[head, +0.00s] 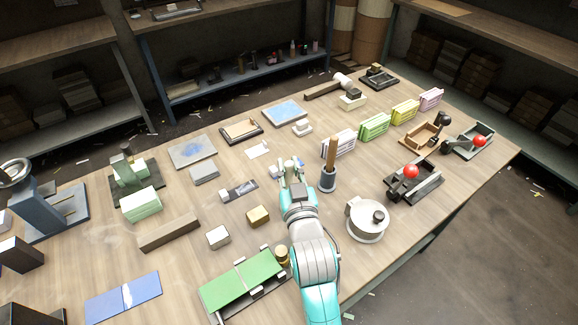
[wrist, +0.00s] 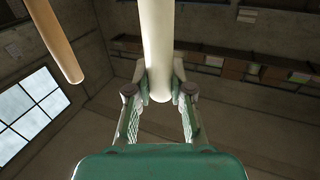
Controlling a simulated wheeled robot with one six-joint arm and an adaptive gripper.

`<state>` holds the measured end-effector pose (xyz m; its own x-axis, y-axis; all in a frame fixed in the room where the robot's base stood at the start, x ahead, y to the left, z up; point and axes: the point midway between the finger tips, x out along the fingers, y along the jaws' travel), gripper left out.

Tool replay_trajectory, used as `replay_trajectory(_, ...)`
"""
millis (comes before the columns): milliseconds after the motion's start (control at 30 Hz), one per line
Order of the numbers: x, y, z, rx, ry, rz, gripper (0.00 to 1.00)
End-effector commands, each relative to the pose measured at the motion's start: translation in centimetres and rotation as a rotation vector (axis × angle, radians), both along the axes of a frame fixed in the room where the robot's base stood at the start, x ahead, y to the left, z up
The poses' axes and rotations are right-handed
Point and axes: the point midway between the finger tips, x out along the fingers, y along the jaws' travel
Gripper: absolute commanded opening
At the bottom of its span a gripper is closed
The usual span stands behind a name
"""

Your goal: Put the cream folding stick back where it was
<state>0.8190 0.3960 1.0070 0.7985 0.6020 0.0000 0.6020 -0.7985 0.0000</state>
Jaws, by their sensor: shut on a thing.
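The cream folding stick (wrist: 157,40) shows in the wrist view, running down from the top edge to its rounded end between my fingers. My gripper (wrist: 160,92) is shut on it near that end. In the head view my gripper (head: 291,170) is over the middle of the table, left of a grey cup. I cannot clearly make out the cream stick there. A brown wooden stick (head: 332,153) stands upright in the grey cup (head: 328,181). A brown stick also shows at the upper left of the wrist view (wrist: 54,38), apart from the cream one.
A round white pot (head: 367,222) and a press with a red knob (head: 428,186) stand right of my arm. A green board (head: 241,281) lies at the front left. Several coloured paper stacks line the back right. Small blocks lie left of my gripper.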

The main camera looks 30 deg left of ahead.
Motion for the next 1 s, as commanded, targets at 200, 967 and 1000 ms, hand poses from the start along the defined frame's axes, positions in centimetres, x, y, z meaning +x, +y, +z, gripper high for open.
replay_trajectory(200,0.0,0.0,-0.38,0.0,0.0,0.0,0.0)
replay_trajectory(967,-0.47,-0.36,-0.82,-0.001,0.001,0.0,0.5)
replay_trajectory(1000,-0.77,-0.58,-0.82,-0.001,0.001,0.0,0.5)
